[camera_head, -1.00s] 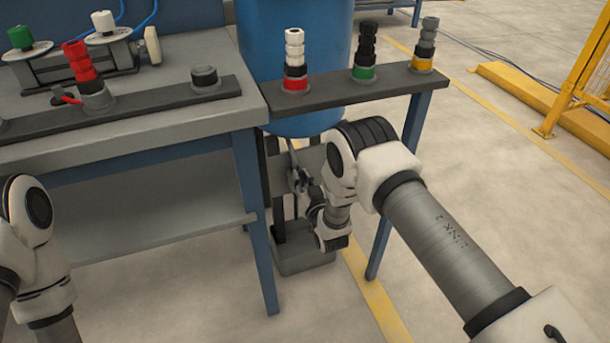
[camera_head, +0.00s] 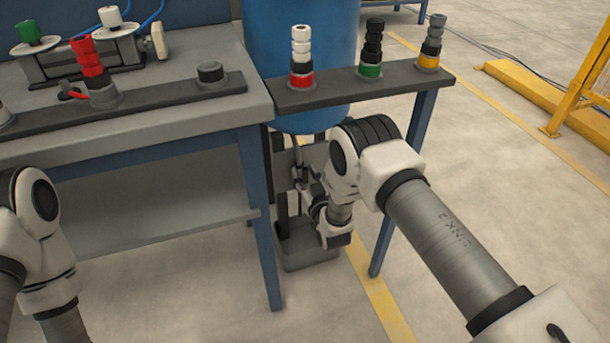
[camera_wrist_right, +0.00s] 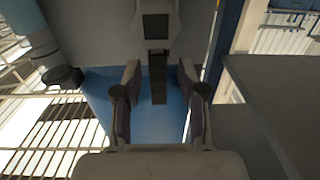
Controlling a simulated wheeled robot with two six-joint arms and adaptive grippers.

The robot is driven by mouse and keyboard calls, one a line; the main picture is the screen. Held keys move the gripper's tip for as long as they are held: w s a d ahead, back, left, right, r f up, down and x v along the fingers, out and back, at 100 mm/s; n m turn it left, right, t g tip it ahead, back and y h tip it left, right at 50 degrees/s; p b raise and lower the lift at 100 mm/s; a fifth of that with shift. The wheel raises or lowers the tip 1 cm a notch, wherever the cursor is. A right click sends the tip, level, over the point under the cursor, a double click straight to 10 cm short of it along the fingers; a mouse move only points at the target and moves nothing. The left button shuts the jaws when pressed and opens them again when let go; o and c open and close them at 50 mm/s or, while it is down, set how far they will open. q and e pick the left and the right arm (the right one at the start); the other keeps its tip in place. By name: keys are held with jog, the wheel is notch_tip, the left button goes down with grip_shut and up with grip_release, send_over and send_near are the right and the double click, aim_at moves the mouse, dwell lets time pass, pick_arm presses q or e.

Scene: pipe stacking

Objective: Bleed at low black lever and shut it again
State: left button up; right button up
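In the right wrist view, the black lever (camera_wrist_right: 158,80) hangs from a grey fitting (camera_wrist_right: 156,27). My right gripper (camera_wrist_right: 159,82) is open, with one finger on each side of the lever and a visible gap on both sides. In the head view, my right arm reaches low under the blue tank (camera_head: 298,50); the lever cannot be made out clearly there, as my wrist and the dark parts crowd together. My left arm shows at the left edge, but its gripper is out of view.
A grey box (camera_head: 310,256) stands on the floor below the tank. A blue table leg (camera_head: 402,190) and the dark shelf (camera_head: 350,93) with ringed stacks are close to my right arm. The workbench (camera_head: 190,118) is at left; open floor lies to the right.

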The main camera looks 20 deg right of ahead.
jog(key=shift+s, duration=0.1)
jog(key=s, duration=1.1)
jog(key=shift+s+d, duration=0.2)
jog(key=shift+s, duration=0.2)
